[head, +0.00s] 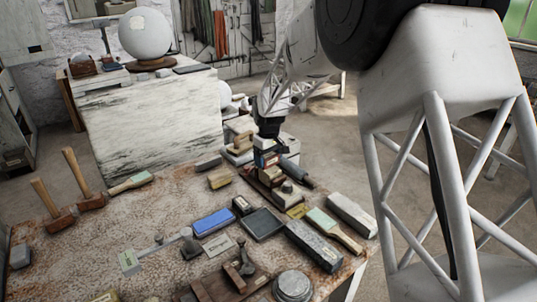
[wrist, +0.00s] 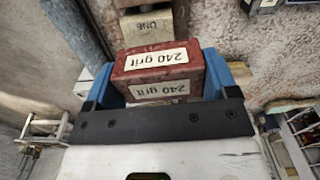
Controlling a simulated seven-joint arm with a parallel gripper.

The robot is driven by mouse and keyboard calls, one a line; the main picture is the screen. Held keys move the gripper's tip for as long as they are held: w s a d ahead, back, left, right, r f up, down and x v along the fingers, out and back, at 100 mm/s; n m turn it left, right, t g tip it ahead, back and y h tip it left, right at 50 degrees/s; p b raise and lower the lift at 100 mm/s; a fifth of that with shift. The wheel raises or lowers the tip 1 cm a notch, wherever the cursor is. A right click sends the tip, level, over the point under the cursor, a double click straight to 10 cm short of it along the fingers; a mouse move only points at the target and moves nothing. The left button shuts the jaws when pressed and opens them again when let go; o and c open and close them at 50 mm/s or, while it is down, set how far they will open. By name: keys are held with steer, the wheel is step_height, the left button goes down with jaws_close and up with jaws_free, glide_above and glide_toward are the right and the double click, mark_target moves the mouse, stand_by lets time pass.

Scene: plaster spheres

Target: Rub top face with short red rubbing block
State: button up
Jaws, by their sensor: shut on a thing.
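My gripper (wrist: 163,84) has blue fingers, one on each side of a short red rubbing block (wrist: 195,72) labelled "240 grit", and is shut on it. In the head view my gripper (head: 265,144) is over the far right part of the workbench, and the block is small and partly hidden there. In the wrist view the block appears above the bench top; its exact height is unclear. A white plaster sphere (head: 145,33) rests on a wooden ring on a large pale block (head: 150,125) at the back left. Which top face is meant cannot be told.
The rusty workbench (head: 90,240) carries mallets (head: 88,180), a blue stone (head: 213,221), a dark slab (head: 262,224), a long grey block (head: 314,246) and a round tin (head: 293,287). A pale block marked "ONE" (wrist: 147,26) lies just beyond the red block.

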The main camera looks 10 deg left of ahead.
steer(key=shift+f, duration=0.25)
stand_by(0.3)
steer(key=shift+f, duration=0.5)
steer(key=shift+f, duration=0.65)
stand_by(0.6)
steer(key=shift+w, duration=0.1)
steer(key=shift+w+d+r, duration=0.1)
steer(key=shift+w+d, duration=0.25)
stand_by(0.4)
steer(key=shift+w+d, duration=0.35)
steer(key=shift+w, duration=0.05)
